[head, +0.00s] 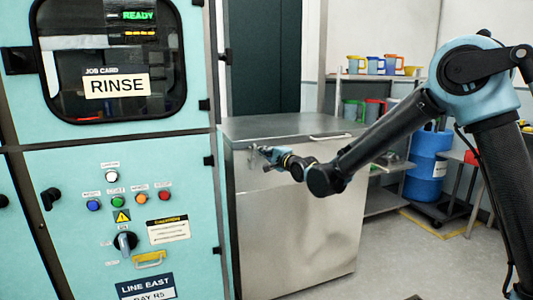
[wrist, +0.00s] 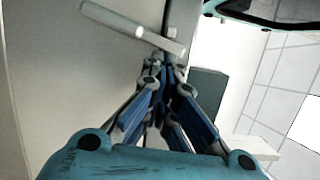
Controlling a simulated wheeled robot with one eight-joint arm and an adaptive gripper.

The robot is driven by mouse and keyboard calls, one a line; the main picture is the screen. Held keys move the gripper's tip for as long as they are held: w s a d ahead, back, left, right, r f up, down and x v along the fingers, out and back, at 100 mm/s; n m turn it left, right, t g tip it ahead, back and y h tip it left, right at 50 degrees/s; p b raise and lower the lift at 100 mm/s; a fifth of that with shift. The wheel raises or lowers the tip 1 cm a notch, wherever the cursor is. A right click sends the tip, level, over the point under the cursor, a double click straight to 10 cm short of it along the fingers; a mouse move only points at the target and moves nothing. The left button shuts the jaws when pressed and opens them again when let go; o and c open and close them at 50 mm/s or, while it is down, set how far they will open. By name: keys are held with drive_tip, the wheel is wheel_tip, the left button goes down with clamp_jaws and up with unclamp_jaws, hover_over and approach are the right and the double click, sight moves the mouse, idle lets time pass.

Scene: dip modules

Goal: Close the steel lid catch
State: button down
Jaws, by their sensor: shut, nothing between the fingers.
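A steel cabinet (head: 300,225) with a flat steel lid (head: 285,126) stands right of the teal machine. The lid catch (head: 253,158) is small and sits near the upper left of the cabinet's front, partly hidden by my gripper. In the wrist view a pale grey bar (wrist: 120,24), which looks like the catch's lever, lies slanted just beyond the fingertips. My gripper (head: 264,153) is at the catch; its blue fingers also show in the wrist view (wrist: 163,68). They are together and empty. I cannot tell if they touch the bar, or whether the catch is engaged.
The teal machine panel (head: 120,185) with buttons and a knob stands close on the left. A pale handle (head: 330,136) is on the lid's right side. Behind are shelves with coloured jugs (head: 375,65) and a blue drum (head: 428,160).

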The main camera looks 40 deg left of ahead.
drive_tip(key=shift+s+a+r+n, duration=0.1)
drive_tip(key=shift+a+r+n, duration=0.05)
drive_tip(key=shift+n, duration=0.35)
idle(2.4)
idle(0.5)
drive_tip(key=v, duration=1.2)
drive_tip(key=shift+w+r, duration=0.15)
drive_tip(key=shift+w, duration=0.1)
idle(0.5)
